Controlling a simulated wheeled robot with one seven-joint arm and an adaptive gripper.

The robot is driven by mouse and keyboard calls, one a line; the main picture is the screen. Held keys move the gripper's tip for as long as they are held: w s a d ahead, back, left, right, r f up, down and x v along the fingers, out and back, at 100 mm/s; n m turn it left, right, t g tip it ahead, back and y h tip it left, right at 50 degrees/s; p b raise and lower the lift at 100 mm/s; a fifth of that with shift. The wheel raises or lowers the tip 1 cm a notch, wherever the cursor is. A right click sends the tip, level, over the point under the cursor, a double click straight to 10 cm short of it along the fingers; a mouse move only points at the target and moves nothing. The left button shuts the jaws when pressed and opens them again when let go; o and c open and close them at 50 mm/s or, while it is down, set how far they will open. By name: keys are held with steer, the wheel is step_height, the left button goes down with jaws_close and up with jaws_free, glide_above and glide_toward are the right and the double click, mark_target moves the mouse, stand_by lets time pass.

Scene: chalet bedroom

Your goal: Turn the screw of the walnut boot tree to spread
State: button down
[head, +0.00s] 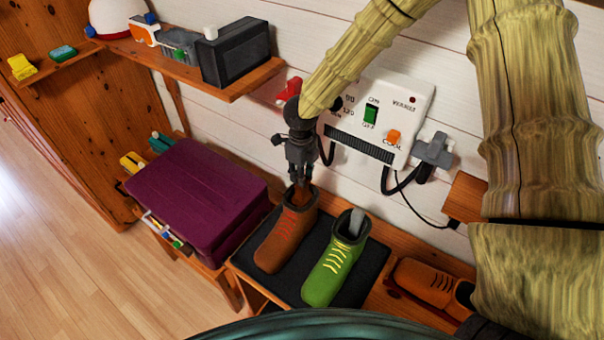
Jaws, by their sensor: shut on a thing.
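A brown boot (284,236) with red laces stands upright on a dark mat (372,262). The brown walnut boot tree (302,194) shows a little at the boot's opening; the rest of it is hidden inside. My gripper (300,182) reaches down from above and is shut on the top of the boot tree. The fingers cover the screw, so its turn and the spread cannot be seen.
A green boot (332,266) with a grey insert stands close on the right. An orange-brown shoe (430,282) lies farther right. A white wall unit (385,115) with switches is behind my gripper. A purple case (196,195) is left, below a wooden shelf (262,78).

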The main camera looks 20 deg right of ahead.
steer(key=shift+w+a+f, duration=0.1)
steer(key=shift+w, duration=0.05)
steer(key=shift+m, duration=0.3)
steer(key=shift+m, duration=0.6)
stand_by(0.9)
steer(key=c, duration=1.3)
jaws_free()
step_height(320, 180, up, 12)
steer(key=shift+r, duration=0.1)
